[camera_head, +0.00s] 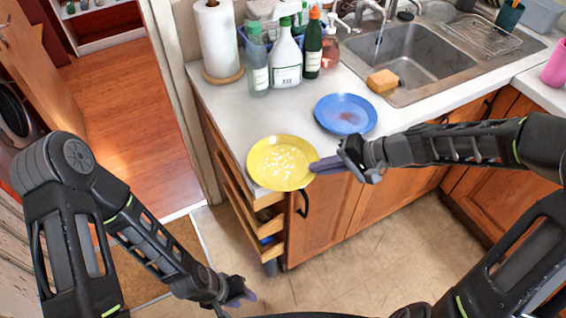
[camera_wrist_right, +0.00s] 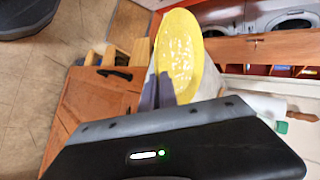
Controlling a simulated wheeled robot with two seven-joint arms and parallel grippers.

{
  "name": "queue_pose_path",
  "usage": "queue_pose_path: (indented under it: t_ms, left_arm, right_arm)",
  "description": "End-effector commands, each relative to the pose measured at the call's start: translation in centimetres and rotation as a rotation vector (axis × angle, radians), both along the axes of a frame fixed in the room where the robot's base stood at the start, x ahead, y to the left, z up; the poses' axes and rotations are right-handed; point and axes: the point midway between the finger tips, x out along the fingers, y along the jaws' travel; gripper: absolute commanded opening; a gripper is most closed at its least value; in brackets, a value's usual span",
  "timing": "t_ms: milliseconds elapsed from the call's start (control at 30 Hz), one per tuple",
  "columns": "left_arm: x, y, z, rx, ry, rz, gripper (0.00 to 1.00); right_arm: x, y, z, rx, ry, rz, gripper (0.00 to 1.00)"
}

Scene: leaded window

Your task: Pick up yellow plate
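The yellow plate (camera_head: 275,165), with pale specks scattered on it, is at the near front corner of the counter and covers part of its edge. It also shows in the right wrist view (camera_wrist_right: 178,50). My right gripper (camera_head: 318,165) is at the plate's right rim. In the right wrist view its two fingers (camera_wrist_right: 158,92) are close together at the plate's near edge and look shut on the rim. I cannot tell whether the plate still touches the counter. My left gripper (camera_head: 240,292) hangs low over the floor, away from the plate; its finger opening is unclear.
A blue plate (camera_head: 345,113) with a reddish smear lies behind the yellow plate on the counter (camera_head: 215,107). Several bottles (camera_head: 286,60) and a paper towel roll (camera_head: 216,40) stand at the back. A sponge (camera_head: 382,81) sits by the sink (camera_head: 420,55). Drawers (camera_head: 240,205) stand open below.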

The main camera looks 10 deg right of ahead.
Motion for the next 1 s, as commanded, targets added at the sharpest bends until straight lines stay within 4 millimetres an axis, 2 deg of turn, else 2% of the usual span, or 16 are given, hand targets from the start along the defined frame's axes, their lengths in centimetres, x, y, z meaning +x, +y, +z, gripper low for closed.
queue_pose_path:
  t_ms: [567, 767, 1000]
  left_arm:
    - [0.0, 0.0, -0.1, 0.0, 0.0, 0.0, 0.37]
    - [0.0, 0.0, -0.3, -0.001, -0.001, -0.001, 0.37]
    - [0.1, 0.0, -0.7, -0.002, -0.003, -0.001, 0.37]
  right_arm:
    - [0.0, 0.0, 0.3, -0.001, -0.001, 0.0, 0.0]
    - [0.1, 0.0, 2.8, -0.004, -0.006, 0.001, 0.0]
    - [0.1, 0.0, 7.5, -0.002, -0.007, 0.001, 0.0]
